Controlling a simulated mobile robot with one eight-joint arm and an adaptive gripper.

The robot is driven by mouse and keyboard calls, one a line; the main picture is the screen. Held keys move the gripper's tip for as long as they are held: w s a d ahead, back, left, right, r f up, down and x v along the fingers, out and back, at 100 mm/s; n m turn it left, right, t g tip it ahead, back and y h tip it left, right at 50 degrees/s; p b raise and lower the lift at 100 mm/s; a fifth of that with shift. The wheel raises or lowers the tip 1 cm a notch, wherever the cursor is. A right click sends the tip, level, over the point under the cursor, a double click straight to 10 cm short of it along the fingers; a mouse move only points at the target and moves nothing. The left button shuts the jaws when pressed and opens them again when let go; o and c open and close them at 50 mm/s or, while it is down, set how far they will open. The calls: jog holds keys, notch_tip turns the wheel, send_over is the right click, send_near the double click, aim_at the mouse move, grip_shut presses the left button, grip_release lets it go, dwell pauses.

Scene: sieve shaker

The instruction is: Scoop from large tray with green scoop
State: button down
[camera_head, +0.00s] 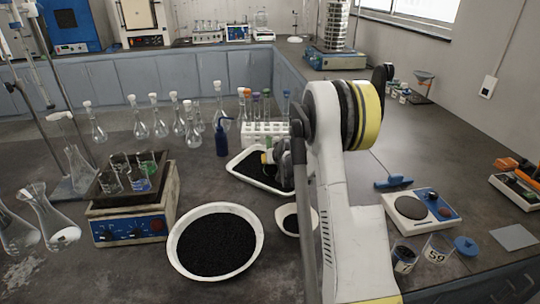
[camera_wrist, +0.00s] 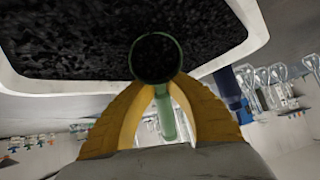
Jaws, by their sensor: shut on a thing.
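The large white rectangular tray (camera_head: 238,177) holds black granules and lies at mid-bench, partly hidden by my arm. In the wrist view its pale rim (camera_wrist: 100,88) and black granules fill the upper part. My gripper (camera_head: 268,157) is over the tray. In the wrist view its yellow fingers (camera_wrist: 163,92) are shut on the handle of the green scoop (camera_wrist: 168,115). The scoop's round cup appears against the black granules. Its inside looks dark; I cannot tell whether it holds granules or touches them.
A round white bowl (camera_head: 174,254) of black granules stands in front, with a small white dish (camera_head: 280,213) beside my arm. A tube rack (camera_head: 258,139) and a blue bottle (camera_head: 222,139) stand close behind the tray. A hotplate with beakers (camera_head: 130,225) is left; a balance (camera_head: 422,210) is right.

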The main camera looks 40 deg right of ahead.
jog(key=g, duration=0.1)
jog(key=g+y+p, duration=0.1)
jog(key=p, duration=0.1)
jog(key=shift+w+d+f+g, duration=0.15)
jog(key=shift+w+f+g, duration=0.1)
jog(key=shift+g, duration=0.15)
jog(key=g+y, duration=0.1)
jog(key=f+g+y, duration=0.1)
jog(key=shift+w+d+f+m+g+p, duration=0.15)
jog(key=shift+w+f+m+g+p, duration=0.15)
jog(key=shift+g, duration=0.1)
jog(key=shift+w, duration=0.1)
jog(key=shift+w+d+r+t+h+b, duration=0.15)
jog(key=shift+r+t+h+b, duration=0.25)
jog(key=shift+r+t, duration=0.25)
jog(key=shift+w+d+r+p, duration=0.1)
jog(key=shift+w+r+p, duration=0.15)
jog(key=shift+p, duration=0.15)
jog(key=shift+w+d+r+g+y+p, duration=0.1)
jog(key=shift+r+g+y+p, duration=0.1)
jog(key=shift+g+y+p, duration=0.35)
jog(key=shift+w+d+r+g+y+p, duration=0.15)
jog(key=shift+g+p, duration=0.2)
jog(key=shift+g, duration=0.35)
jog(key=shift+a+g+y, duration=0.1)
jog(key=shift+g+y, duration=0.2)
jog(key=shift+g, duration=0.3)
